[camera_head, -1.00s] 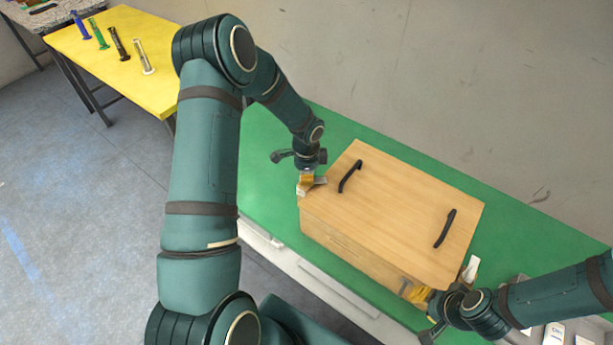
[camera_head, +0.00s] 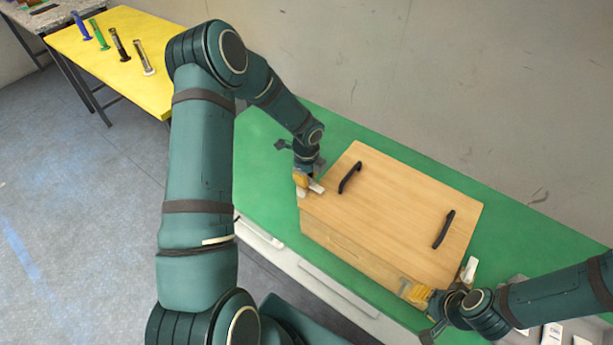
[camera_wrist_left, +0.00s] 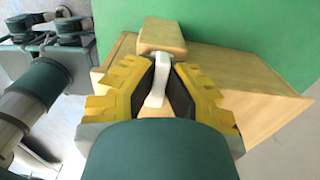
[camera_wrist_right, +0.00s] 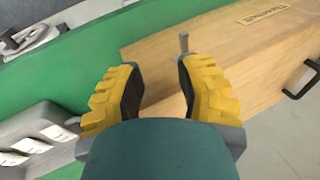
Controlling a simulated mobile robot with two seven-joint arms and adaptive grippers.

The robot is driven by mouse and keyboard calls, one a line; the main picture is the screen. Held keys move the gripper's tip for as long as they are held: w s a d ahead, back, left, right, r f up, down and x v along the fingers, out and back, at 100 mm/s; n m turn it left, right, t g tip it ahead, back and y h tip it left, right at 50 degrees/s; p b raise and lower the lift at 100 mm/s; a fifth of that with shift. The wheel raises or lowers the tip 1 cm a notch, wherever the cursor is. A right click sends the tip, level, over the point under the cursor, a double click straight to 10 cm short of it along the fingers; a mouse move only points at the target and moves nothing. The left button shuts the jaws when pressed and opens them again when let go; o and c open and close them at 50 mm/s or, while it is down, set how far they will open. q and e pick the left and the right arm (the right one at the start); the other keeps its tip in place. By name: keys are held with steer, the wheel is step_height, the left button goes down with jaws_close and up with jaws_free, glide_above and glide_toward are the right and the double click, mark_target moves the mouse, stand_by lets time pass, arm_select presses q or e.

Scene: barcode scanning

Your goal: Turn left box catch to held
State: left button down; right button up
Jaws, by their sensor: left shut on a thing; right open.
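A wooden box (camera_head: 385,210) with two black handles on its lid stands on the green table. The left catch is a white lever (camera_wrist_left: 158,75) at the box's left end, between my left gripper's yellow fingers. My left gripper (camera_head: 303,184) is shut on the catch, and it also shows in the left wrist view (camera_wrist_left: 160,88). My right gripper (camera_head: 415,294) is open at the front right corner of the box. In the right wrist view, its spread fingers (camera_wrist_right: 157,90) have a small grey pin (camera_wrist_right: 184,42) near the right fingertip. A white piece (camera_head: 470,268) sits by the box's right end.
The green table (camera_head: 265,160) is clear behind the box. Grey devices (camera_wrist_right: 45,140) lie near the right gripper. A yellow table (camera_head: 130,55) with several upright coloured handles stands at the far left.

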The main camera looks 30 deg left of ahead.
arm_select(q)
steer(key=shift+s+f, duration=0.1)
stand_by(0.4)
steer(key=c, duration=1)
jaws_free()
step_height(320, 180, up, 12)
steer(key=shift+r, duration=0.1)
